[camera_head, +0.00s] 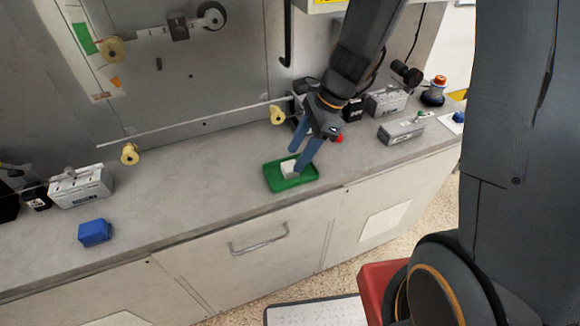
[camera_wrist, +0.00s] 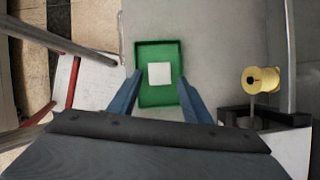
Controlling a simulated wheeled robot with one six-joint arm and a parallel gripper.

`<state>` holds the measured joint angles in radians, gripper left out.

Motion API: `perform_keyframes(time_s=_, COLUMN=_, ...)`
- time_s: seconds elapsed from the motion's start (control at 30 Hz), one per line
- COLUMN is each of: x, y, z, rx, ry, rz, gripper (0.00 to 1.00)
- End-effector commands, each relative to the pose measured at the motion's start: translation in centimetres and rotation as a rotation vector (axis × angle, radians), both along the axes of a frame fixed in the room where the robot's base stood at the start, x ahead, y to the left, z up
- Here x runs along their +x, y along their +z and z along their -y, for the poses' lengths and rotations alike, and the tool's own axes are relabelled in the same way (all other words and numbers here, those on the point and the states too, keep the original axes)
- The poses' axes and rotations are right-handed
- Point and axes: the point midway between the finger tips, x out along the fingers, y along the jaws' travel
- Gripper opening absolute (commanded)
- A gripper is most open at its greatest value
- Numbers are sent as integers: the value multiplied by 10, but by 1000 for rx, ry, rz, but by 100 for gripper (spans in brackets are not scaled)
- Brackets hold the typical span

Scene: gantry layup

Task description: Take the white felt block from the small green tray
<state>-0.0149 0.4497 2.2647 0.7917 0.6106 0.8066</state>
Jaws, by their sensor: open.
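The white felt block (camera_head: 288,168) lies in the small green tray (camera_head: 308,180) on the grey counter. In the wrist view the block (camera_wrist: 159,74) sits near the middle of the tray (camera_wrist: 158,46). Whether the fingertips touch the tray is hard to tell.
A blue block (camera_head: 95,232) lies on the counter at the left, near a grey box (camera_head: 80,186). Another grey box (camera_head: 401,131) stands right of the tray. A yellow spool (camera_head: 277,114) is behind it.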

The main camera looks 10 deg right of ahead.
Motion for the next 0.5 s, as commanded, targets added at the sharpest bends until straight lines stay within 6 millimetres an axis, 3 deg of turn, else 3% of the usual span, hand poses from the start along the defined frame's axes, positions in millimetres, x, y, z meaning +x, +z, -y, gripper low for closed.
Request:
perform_keyframes(time_s=0.2, x=-2, y=-23, z=-12, rx=0, ry=3, rz=-2, gripper=45)
perform_keyframes(time_s=0.5, x=-2, y=-29, z=-15, rx=0, ry=3, rz=0, gripper=45)
